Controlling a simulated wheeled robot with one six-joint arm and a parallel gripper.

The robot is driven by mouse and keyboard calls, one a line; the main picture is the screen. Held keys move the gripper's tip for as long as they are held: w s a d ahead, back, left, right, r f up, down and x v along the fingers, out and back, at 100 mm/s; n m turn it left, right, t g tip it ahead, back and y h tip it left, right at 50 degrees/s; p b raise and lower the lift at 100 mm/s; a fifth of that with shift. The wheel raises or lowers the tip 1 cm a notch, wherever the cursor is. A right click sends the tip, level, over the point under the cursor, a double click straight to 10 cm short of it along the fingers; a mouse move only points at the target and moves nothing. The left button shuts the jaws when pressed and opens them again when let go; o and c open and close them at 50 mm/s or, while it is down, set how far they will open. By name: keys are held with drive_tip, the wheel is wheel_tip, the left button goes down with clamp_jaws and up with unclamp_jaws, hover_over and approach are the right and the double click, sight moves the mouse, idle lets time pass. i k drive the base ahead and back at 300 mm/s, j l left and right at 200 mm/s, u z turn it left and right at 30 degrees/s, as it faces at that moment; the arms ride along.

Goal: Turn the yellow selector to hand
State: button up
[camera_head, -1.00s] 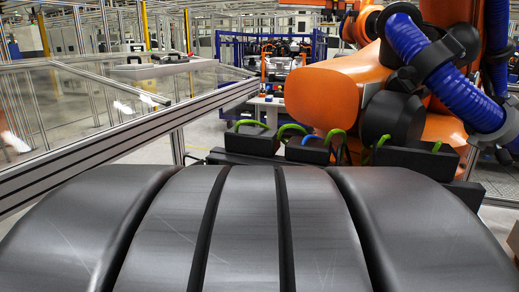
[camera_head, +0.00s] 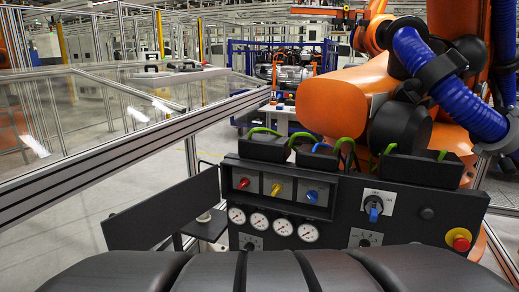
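The yellow selector (camera_head: 276,188) is the middle one of three small levers in a recessed row on the black control panel (camera_head: 335,212). A red selector (camera_head: 243,183) is to its left and a blue selector (camera_head: 311,196) to its right. The yellow lever looks tilted, but its markings are too small to read, so I cannot tell its position. My gripper is not in view.
Several round gauges (camera_head: 283,226) sit below the row. A blue-handled rotary switch (camera_head: 374,209) and a red stop button (camera_head: 460,241) are to the right. A black plate (camera_head: 160,213) juts out left. An orange robot arm (camera_head: 340,97) stands behind.

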sight(277, 188)
drive_tip(key=k+j, duration=0.1)
drive_tip(key=i+j+z, duration=0.2)
drive_tip(key=i+j, duration=0.6)
